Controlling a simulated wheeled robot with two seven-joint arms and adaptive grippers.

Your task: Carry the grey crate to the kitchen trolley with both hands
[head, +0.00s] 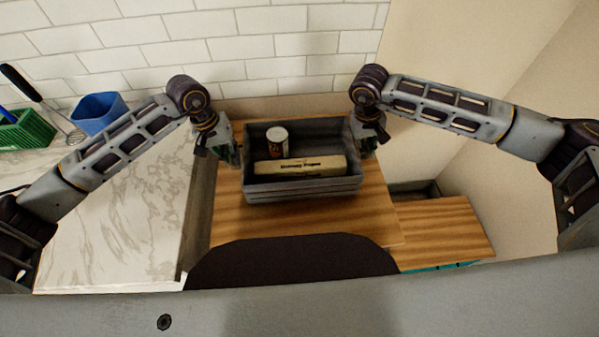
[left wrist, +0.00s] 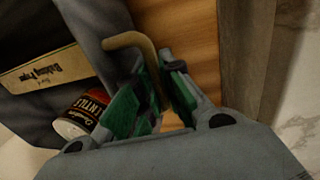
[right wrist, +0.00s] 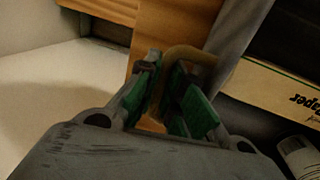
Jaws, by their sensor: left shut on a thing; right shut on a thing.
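The grey crate (head: 305,190) is in the middle of the head view, over a wooden top (head: 375,215). I cannot tell whether it rests on the wood or hangs just above it. Inside are a dark can with a white lid (head: 277,141) and a long baking paper box (head: 300,168). My left gripper (head: 229,153) is at the crate's left end, shut on a bent handle (left wrist: 130,39). My right gripper (head: 369,142) is at the right end, shut on the other handle (right wrist: 192,51). The crate looks about level.
A marble counter (head: 125,220) lies to the left, with a blue container (head: 99,110), a green basket (head: 27,131) and a whisk (head: 60,118). A tiled wall is behind. A second wooden surface (head: 445,228) is at the right, beside a beige wall (head: 470,45).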

